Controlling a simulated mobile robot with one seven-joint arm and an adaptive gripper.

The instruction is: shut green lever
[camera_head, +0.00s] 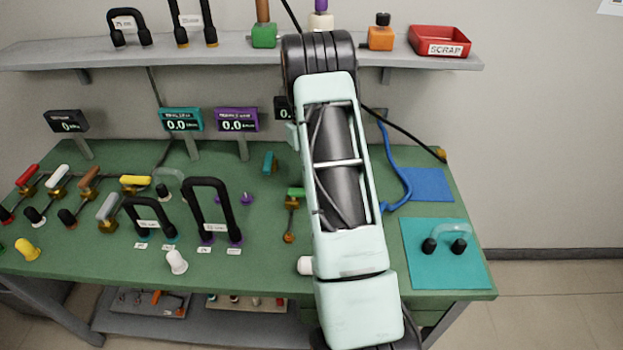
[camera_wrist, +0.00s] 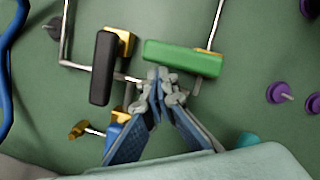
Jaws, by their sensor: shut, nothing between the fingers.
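The green lever (camera_wrist: 185,57) is a flat green bar in the wrist view, lying crosswise over a thin metal pipe that shows above and below it. My gripper (camera_wrist: 160,84) is shut and empty. Its fingertips are at the green lever's left end, just below its edge; I cannot tell whether they touch. The arm hides my gripper in the head view.
A black lever (camera_wrist: 103,68) stands close left of my fingertips, with a blue handle (camera_wrist: 113,135) below it. Purple plugs (camera_wrist: 277,92) lie at the right. In the head view, a teal mat (camera_head: 448,275) with a clear hose is right of my arm.

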